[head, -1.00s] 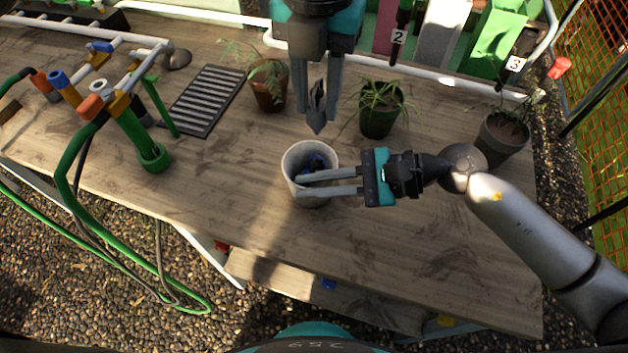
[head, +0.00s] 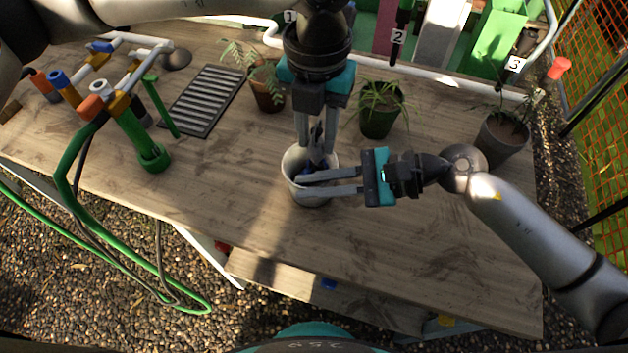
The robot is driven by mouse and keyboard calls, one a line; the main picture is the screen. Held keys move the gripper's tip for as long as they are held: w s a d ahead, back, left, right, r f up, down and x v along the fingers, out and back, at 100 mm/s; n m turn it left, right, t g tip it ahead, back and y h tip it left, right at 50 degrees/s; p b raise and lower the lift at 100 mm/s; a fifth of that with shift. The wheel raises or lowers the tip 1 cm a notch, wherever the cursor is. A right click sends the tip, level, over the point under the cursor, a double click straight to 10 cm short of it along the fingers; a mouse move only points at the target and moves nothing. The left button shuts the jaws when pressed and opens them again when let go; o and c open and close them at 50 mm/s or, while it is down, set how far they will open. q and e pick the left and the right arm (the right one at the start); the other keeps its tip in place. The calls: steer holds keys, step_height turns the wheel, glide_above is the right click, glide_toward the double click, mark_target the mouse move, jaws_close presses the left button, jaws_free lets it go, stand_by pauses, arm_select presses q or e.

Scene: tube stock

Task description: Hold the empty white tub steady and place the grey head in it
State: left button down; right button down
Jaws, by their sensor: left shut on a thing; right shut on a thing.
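The white tub (head: 311,199) stands upright on the wooden table. My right gripper (head: 299,185) is shut on the tub's wall, reaching in from the right, its fingers across the near rim. My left gripper (head: 316,158) points down from above and is shut on the grey head (head: 317,151), a small dark grey pointed piece. The head's lower end is at or inside the tub's mouth; the fingers partly hide it, and I cannot tell if it touches the bottom. Something blue (head: 306,169) shows inside the tub, mostly hidden.
A dark slatted tray (head: 204,101) and a pipe stand with a green hose (head: 70,165) are at left. The table's front is clear.

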mark_target(316, 149)
arm_select(q)
steer(key=shift+f, duration=1.55)
steer(key=c, duration=0.5)
jaws_free()
